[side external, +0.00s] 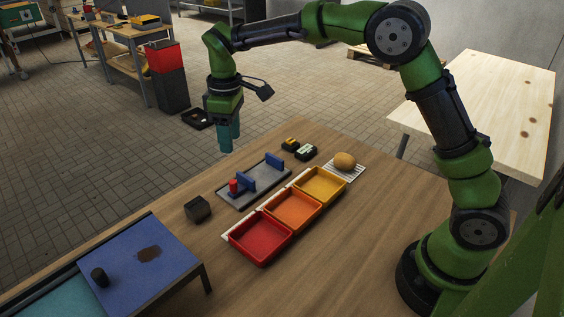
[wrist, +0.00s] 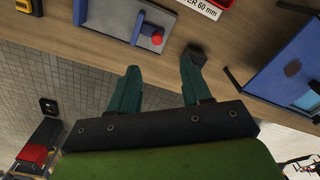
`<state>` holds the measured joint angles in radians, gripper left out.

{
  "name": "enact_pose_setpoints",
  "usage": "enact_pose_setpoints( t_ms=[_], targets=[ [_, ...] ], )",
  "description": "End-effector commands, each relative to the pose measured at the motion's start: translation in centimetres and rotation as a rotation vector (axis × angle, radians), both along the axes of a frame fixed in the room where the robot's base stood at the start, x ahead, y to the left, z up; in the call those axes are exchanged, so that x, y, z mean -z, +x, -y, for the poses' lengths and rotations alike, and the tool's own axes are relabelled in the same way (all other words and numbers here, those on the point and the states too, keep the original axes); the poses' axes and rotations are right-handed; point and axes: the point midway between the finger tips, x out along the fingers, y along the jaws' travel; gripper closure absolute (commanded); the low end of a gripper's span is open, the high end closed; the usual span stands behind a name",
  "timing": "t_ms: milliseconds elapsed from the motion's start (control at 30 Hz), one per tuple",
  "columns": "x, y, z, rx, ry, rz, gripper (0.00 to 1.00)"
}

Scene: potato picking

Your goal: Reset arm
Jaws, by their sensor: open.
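My arm is green and black and arches over the wooden table (side external: 349,252). My gripper (side external: 226,144) hangs above the table's far edge, pointing down, in the side view. In the wrist view its two teal fingers are apart with nothing between them, so my gripper (wrist: 161,72) is open and empty. A brown potato (side external: 345,161) lies on a white ribbed pad at the far end of the tray row, well to the right of my gripper.
Red (side external: 261,238), orange (side external: 292,210) and yellow (side external: 320,186) trays stand in a row. Beside them is a grey plate (side external: 262,190) with blue blocks and a red peg. A dark cube (side external: 197,209) and a blue platform (side external: 140,264) are at left. The table's right side is clear.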

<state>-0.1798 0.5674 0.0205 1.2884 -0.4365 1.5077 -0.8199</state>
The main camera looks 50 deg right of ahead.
Motion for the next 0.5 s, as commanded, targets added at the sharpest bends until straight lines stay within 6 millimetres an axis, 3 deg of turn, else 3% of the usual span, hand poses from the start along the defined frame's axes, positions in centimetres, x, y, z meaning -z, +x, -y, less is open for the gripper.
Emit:
enact_pose_setpoints(
  t_ms=[267,500],
  targets=[
    [-3.8,-7.2,2.2,0.365,0.108,0.119,0.52],
    [-6.0,-15.5,4.3,0.675,0.249,0.246,0.52]
  ],
)
